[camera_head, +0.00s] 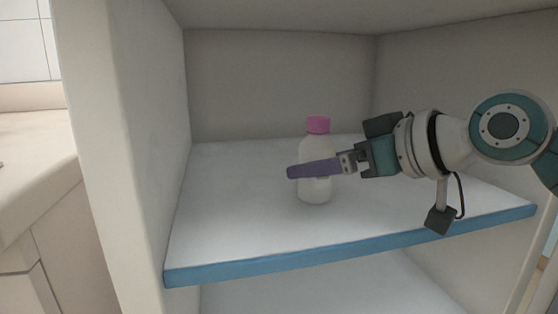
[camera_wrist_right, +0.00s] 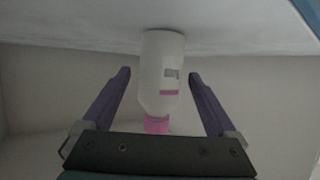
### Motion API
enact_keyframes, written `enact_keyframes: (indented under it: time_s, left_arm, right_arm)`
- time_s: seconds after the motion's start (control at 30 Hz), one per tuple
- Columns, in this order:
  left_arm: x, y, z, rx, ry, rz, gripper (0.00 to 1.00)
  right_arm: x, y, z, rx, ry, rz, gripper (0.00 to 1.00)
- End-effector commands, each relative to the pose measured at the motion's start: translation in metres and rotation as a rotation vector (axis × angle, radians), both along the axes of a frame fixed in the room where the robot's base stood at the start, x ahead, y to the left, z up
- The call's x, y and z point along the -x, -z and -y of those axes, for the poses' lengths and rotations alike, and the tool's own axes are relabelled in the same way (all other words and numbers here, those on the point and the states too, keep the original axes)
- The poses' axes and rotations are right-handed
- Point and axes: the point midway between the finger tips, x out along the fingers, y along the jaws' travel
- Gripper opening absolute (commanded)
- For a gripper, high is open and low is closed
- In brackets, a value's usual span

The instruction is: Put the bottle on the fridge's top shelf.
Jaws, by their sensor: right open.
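The bottle (camera_head: 314,190) is white with a pink cap and stands upright on the fridge's shelf (camera_head: 230,225), which has a blue front edge. My right gripper (camera_head: 292,172) reaches in from the right at the bottle's mid-height. In the right wrist view the bottle (camera_wrist_right: 161,75) appears upside down between the two purple fingers (camera_wrist_right: 160,75), with a visible gap on each side. The right gripper is open around the bottle. A finger hides part of the bottle in the head view. My left gripper is not in view.
The fridge's left wall (camera_head: 120,150) stands close to the left of the shelf, and its back wall (camera_head: 275,85) is behind the bottle. Another surface lies below the shelf. A counter (camera_head: 35,170) is outside at the left. The shelf around the bottle is clear.

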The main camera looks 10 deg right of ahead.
Motion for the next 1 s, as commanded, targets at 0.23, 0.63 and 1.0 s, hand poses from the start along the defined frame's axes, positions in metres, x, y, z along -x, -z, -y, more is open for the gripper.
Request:
enact_keyframes:
  time_s: [0.23, 0.63, 1.0]
  left_arm:
    - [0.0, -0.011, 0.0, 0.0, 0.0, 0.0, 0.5]
    - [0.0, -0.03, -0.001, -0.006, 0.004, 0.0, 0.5]
    - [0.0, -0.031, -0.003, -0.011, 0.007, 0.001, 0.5]
  right_arm:
    - [0.017, -0.012, 0.011, 0.003, 0.001, 0.0, 0.93]
    - [0.084, -0.042, 0.047, 0.003, 0.001, -0.003, 0.93]
    - [0.145, 0.022, 0.026, 0.079, 0.001, -0.188, 0.93]
